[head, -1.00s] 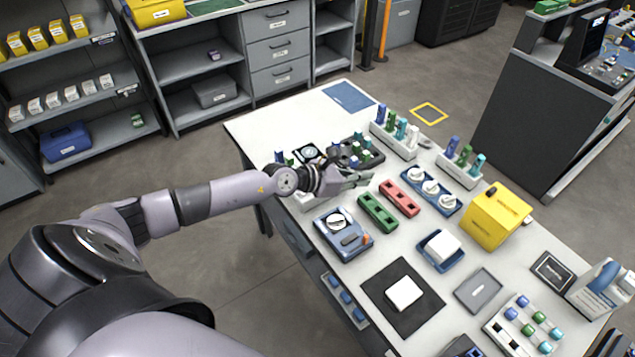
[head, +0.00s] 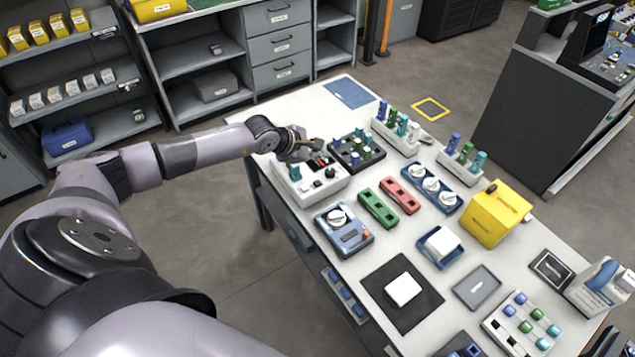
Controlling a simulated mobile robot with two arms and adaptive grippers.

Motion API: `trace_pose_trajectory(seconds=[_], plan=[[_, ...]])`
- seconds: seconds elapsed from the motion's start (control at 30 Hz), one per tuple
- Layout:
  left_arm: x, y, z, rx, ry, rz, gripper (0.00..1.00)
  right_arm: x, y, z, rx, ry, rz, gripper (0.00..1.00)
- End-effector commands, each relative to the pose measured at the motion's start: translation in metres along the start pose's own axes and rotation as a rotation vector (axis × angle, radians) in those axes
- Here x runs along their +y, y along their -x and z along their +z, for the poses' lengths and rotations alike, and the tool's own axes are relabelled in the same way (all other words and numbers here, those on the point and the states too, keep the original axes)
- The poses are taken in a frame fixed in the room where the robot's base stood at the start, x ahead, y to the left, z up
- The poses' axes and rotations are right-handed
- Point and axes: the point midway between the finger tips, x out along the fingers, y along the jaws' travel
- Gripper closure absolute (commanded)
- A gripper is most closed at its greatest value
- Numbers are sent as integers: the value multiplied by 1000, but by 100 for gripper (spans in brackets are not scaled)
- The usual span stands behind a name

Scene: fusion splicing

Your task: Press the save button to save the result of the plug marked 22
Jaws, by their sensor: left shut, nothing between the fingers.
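My left gripper (head: 316,147) is shut with nothing in it, at the far edge of a white device (head: 312,193) on the near left of the table. Whether it touches the device cannot be told. The device has a teal plug (head: 295,172) on its left, red and black parts on top and a dark knob. No save button or number 22 can be read at this size. My right gripper is not in view.
A dark tray (head: 373,163) with several plugs stands right of the gripper. White racks of plugs (head: 402,136), green (head: 378,208) and red (head: 401,195) holders and a yellow box (head: 495,216) stand further right. The table's back left is clear around a blue mat (head: 349,92).

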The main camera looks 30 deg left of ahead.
Motion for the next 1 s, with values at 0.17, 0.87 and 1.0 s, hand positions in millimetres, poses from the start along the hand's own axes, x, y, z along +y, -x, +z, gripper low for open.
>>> trace_pose_trajectory(seconds=[0.17,0.87,1.0], plan=[[-10,-12,-8,1,1,-3,100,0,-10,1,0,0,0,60],[-44,-60,-43,-1,1,0,100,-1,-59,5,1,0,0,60],[-44,-60,-43,-1,1,0,100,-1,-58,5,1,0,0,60]])
